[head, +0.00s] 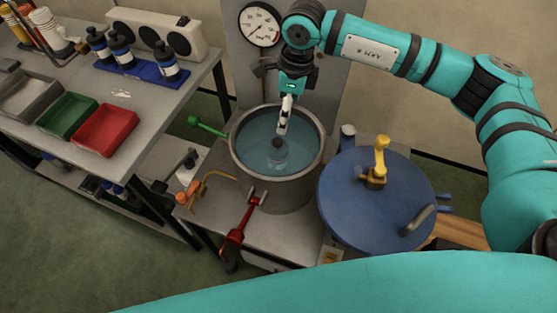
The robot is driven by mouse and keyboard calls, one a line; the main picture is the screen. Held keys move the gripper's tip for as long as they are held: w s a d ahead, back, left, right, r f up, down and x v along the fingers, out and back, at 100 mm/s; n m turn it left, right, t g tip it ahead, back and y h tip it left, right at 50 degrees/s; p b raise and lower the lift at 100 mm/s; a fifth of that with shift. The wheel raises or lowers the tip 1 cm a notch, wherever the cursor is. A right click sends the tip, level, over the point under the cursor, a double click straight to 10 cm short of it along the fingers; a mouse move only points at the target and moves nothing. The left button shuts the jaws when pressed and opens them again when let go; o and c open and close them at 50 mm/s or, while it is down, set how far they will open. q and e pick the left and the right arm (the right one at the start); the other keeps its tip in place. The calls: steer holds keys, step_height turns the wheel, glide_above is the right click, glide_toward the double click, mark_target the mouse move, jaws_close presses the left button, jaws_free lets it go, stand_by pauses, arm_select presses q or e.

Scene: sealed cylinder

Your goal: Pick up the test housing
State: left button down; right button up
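The test housing appears to be the small dark grey cylindrical item (278,155) inside the open metal vessel (232,150). It stands in bluish water near the middle of the vessel. My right gripper (283,127) comes down from above, with its fingertips over the vessel opening just above the housing. I see its fingers edge-on, so their opening is unclear. A small gap seems to lie between fingertips and housing, but contact cannot be ruled out. My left gripper is out of view.
A round blue lid (345,205) with a yellow valve (379,160) lies right of the vessel. A green lever (206,125) and a red-handled clamp (240,228) stick out from the vessel. A pressure gauge (259,24) is behind. A side table (165,100) at left holds trays and bottles.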

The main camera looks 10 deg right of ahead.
mark_target(280, 139)
steer(key=f, duration=0.4)
steer(key=a+f+p, duration=0.1)
steer(key=f, duration=0.8)
steer(key=shift+w+a+f+p, duration=0.1)
steer(key=shift+w+a+p, duration=0.05)
steer(key=shift+w+p, duration=0.2)
steer(key=f, duration=0.1)
steer(key=f+p, duration=0.1)
steer(key=f, duration=0.1)
steer(key=a+f, duration=0.1)
steer(key=shift+s+f+p, duration=0.25)
steer(key=shift+p, duration=0.05)
steer(key=shift+f, duration=0.6)
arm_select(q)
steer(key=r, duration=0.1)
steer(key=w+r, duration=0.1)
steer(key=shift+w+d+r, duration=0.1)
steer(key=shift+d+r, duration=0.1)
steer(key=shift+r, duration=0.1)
arm_select(e)
steer(key=shift+w+r, duration=0.1)
steer(key=c, duration=1.7)
